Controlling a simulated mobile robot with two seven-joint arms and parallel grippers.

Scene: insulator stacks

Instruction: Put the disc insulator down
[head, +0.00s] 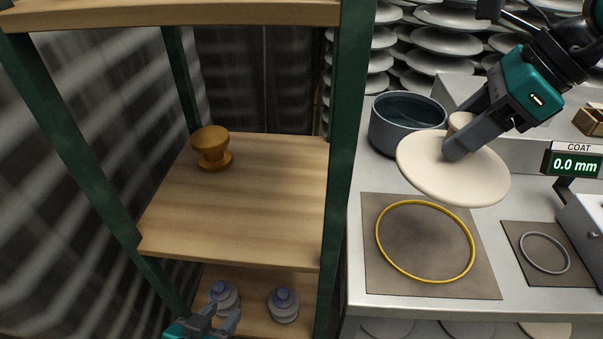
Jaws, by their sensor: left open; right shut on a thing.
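The disc insulator (435,178) is a cream disc with a short knob on top. My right gripper (458,140) is shut on its knob and holds it tilted, above the back edge of a brown mat (383,275) with a yellow ring (472,252). The disc appears to hang clear of the counter; the exact gap cannot be told. My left gripper (221,320) is open at the bottom of the view, near the lower shelf, with nothing seen between its fingers.
A wooden rack (240,210) with green posts holds an orange-brown insulator (211,148). Two grey insulators with blue tops (284,304) stand on its lower shelf. On the counter are a dark pot (405,125), a smaller mat with a grey ring (545,252) and a display (573,163) reading 0.0 mm.

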